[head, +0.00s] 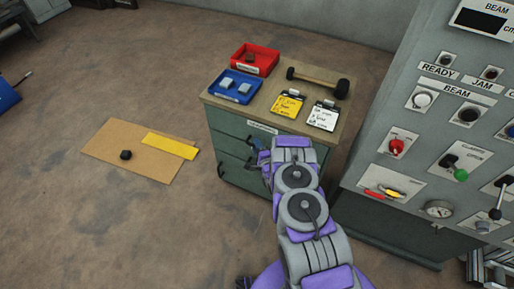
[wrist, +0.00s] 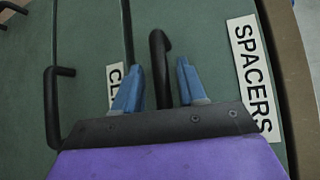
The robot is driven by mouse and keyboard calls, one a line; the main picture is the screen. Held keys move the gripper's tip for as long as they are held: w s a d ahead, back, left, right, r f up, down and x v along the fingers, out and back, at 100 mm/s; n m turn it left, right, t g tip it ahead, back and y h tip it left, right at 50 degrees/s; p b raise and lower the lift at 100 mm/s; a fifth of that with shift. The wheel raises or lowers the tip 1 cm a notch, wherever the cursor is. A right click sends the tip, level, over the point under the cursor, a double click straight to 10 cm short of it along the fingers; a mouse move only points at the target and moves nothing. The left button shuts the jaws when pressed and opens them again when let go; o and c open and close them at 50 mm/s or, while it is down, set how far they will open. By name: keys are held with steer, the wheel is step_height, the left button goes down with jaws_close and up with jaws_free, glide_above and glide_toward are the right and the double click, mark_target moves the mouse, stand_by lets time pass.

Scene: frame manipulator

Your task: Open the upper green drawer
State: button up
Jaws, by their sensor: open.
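The green cabinet (head: 224,123) stands at the centre of the head view, its upper drawer front partly hidden by my arm. In the wrist view the upper drawer front (wrist: 205,35) shows turned sideways, with a white SPACERS label (wrist: 250,75) at the right. Its black handle (wrist: 160,55) stands between my two blue fingertips, with gaps on both sides. My gripper (wrist: 158,85) is open around that handle; in the head view it is at the cabinet front (head: 260,152). A lower drawer's black handle (wrist: 62,100) is at the left of the wrist view. The drawers look closed.
On the cabinet top are a red bin (head: 243,67), a blue bin (head: 228,97), a mallet (head: 318,80) and two clipboards. A grey control panel (head: 385,120) stands close on the right. The floor left of the cabinet holds a brown mat (head: 110,155).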

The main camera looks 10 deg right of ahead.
steer(key=shift+c, duration=0.4)
jaws_close()
steer(key=shift+s+f, duration=0.1)
steer(key=shift+s, duration=0.05)
